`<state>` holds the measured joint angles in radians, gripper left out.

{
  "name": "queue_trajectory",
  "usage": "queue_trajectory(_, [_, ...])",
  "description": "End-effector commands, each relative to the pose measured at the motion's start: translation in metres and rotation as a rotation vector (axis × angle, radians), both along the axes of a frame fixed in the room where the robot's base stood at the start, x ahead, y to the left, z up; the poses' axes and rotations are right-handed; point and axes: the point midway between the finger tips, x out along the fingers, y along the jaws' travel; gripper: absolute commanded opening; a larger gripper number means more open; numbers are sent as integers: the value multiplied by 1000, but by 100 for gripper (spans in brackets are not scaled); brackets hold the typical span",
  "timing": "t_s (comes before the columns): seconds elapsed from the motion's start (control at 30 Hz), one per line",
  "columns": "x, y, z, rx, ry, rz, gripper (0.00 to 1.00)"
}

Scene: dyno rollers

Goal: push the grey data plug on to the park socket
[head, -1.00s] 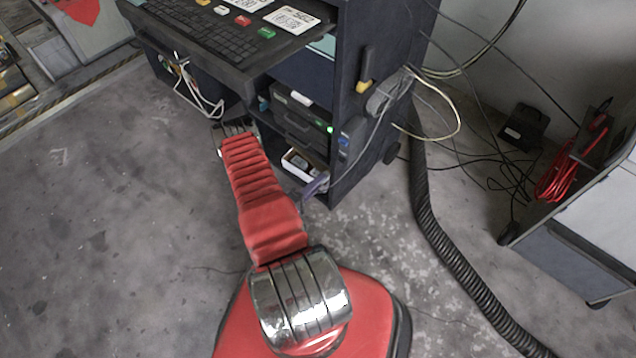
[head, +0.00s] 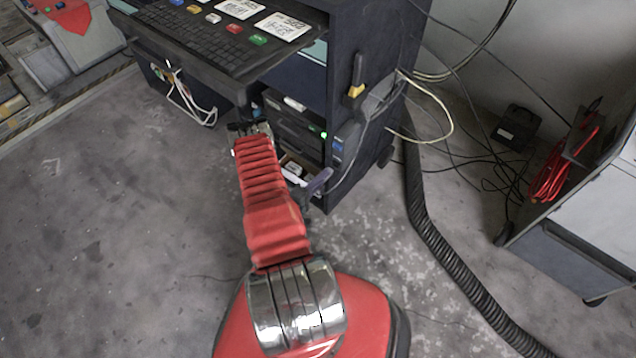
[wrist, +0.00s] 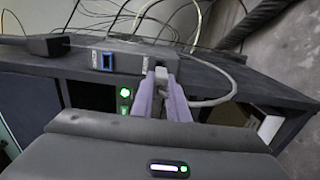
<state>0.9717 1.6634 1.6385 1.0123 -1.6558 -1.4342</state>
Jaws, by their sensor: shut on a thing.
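My gripper (wrist: 164,98) has pale purple fingers, shut on the grey data plug (wrist: 161,74) in the wrist view. A grey cable loops from the plug to the right. The plug is at the cabinet's side panel; I cannot tell whether it touches anything there. A blue-framed socket (wrist: 102,60) is on the panel, left of the plug and apart from it. I cannot tell which socket is the park socket. In the head view my gripper (head: 318,183) shows beside the dark cabinet (head: 366,70), and the plug is too small to make out.
A black handle with a yellow part (head: 356,78) is higher on the cabinet's side. A black plug with a cable (wrist: 45,44) lies left of the socket. Loose cables, a black ribbed hose (head: 440,240) and a cart (head: 590,220) are to the right. Open floor is at left.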

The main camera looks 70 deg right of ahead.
Motion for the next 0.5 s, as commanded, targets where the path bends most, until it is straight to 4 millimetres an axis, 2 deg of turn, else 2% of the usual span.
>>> queue_trajectory(0.2, [-5, -10, 0, 0, 0, -1, 0])
queue_trajectory(0.5, [-6, -13, 0, 0, 1, 0, 0])
